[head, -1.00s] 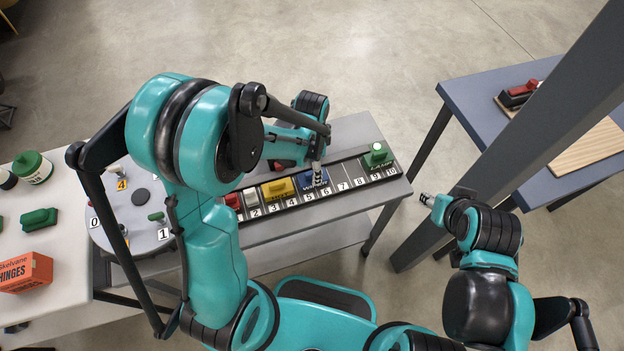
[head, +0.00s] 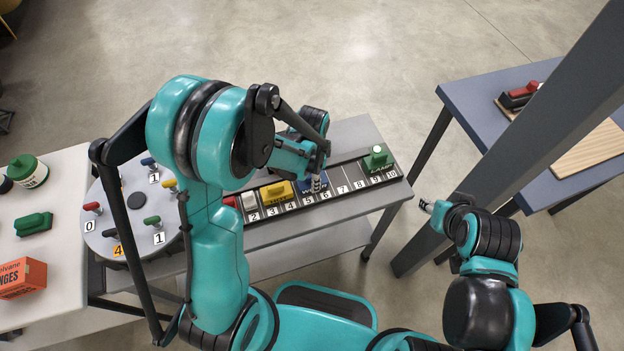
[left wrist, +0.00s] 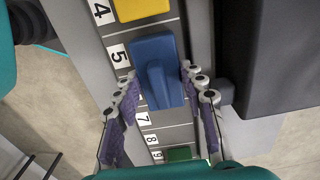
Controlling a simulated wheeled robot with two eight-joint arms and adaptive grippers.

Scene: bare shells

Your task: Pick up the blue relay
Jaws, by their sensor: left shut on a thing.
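The blue relay (left wrist: 155,70) sits across slots 5 and 6 of the numbered rail in the left wrist view, its raised grip between my left gripper's two fingers (left wrist: 160,79). In the head view only part of the blue relay (head: 306,182) shows beside my left gripper (head: 317,183), which is shut on it. I cannot tell whether the relay is clear of the rail. My right gripper (head: 426,205) is empty-looking, off the right end of the rail table; its jaw opening is too small to tell.
A yellow block (head: 277,193) stands left of the relay and a green one (head: 378,157) near slots 9 and 10. Slots 7 and 8 look bare. A round grey disc (head: 120,232) with coloured handles is at left. A grey post (head: 500,150) stands on the right.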

